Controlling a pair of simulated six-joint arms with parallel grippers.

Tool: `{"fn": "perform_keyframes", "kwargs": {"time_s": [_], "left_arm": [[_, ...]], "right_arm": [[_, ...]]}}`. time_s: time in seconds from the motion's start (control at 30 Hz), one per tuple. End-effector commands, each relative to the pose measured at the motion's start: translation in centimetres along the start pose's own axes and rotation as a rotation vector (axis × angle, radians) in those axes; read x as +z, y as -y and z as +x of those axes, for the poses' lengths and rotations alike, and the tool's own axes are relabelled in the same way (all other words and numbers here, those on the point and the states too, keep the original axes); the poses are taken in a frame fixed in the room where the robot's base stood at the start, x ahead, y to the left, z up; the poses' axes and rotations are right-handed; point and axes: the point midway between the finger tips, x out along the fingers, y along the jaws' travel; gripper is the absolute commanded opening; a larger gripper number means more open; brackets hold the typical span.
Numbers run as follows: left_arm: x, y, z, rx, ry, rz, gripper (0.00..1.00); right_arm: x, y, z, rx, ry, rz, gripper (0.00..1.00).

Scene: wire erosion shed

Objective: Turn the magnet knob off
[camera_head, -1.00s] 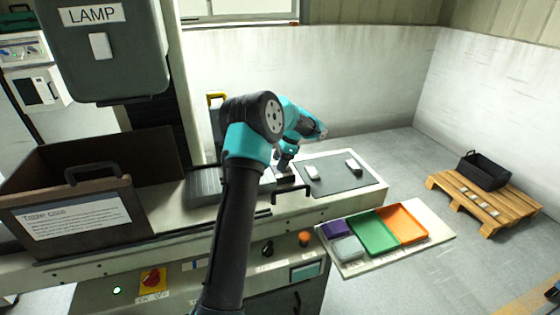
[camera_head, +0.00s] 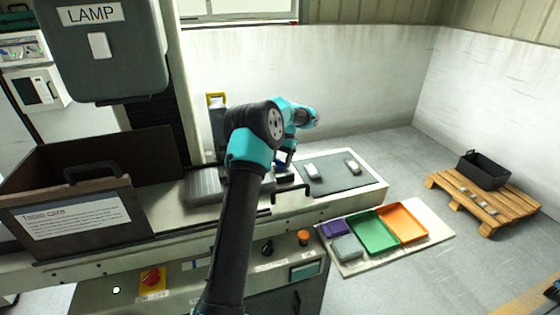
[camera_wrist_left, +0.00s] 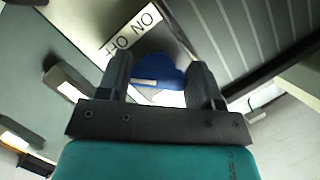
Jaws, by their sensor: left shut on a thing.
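The magnet knob (camera_wrist_left: 172,68) is blue with a lobed edge and a white pointer line. In the left wrist view it sits between the two fingers of my left gripper (camera_wrist_left: 163,80), which is shut on it. The white line lies nearly level in the picture, on the knob's left part. A white label reading ON and OFF (camera_wrist_left: 132,32) is beside the knob. In the head view my left gripper (camera_head: 284,160) is over the machine table, and the knob is too small and covered to make out clearly. My right gripper is not in view.
A dark mat (camera_head: 345,177) with small metal blocks lies right of the gripper. A brown box (camera_head: 85,222) stands at left. A red rotary switch (camera_head: 152,279) and an orange button (camera_head: 304,238) are on the front panel. Coloured trays (camera_head: 402,222) lie front right.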

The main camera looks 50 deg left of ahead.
Motion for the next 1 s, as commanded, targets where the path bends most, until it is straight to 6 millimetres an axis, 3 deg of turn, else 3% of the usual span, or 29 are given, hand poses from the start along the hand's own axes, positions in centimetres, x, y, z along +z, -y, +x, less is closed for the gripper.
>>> {"fn": "perform_keyframes", "kwargs": {"time_s": [0.6, 0.63, 0.87, 1.0], "left_arm": [[0.03, -0.02, -0.01, 0.023, 0.0, -0.055, 0.36], [0.03, -0.02, -0.01, 0.023, 0.0, -0.055, 0.61], [0.01, -0.02, 0.0, 0.022, 0.0, -0.054, 0.83], [0.01, -0.03, 0.0, 0.022, 0.0, -0.053, 0.85]], "right_arm": [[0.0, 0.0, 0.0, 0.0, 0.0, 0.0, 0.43], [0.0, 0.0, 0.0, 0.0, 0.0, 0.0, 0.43], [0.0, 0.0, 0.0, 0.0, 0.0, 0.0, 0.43], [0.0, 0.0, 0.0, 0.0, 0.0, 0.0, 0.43]]}}
